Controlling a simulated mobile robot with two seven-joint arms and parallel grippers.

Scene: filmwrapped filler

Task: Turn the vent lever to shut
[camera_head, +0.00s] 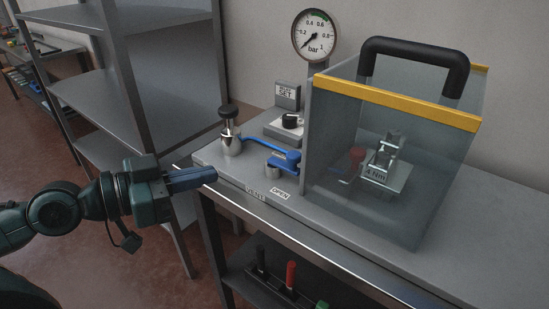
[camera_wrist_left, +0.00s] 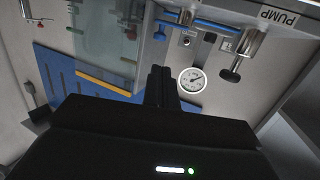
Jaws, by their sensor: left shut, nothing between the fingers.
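The blue vent lever (camera_head: 284,158) sits on a short round metal valve body on the grey bench plate, just left of the clear chamber (camera_head: 400,205). An OPEN label (camera_head: 280,193) lies in front of it, with another, hard-to-read label (camera_head: 255,193) to its left. My left gripper (camera_head: 215,174) is shut and empty at the plate's left front edge, left of the lever and apart from it. Its closed fingers also show in the left wrist view (camera_wrist_left: 160,70). My right gripper is not in view.
A pump with a black knob (camera_head: 229,112) stands behind my left gripper, joined to the blue pipe (camera_head: 262,146). The chamber has a black handle (camera_head: 415,46). Metal shelves (camera_head: 165,75) stand at left.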

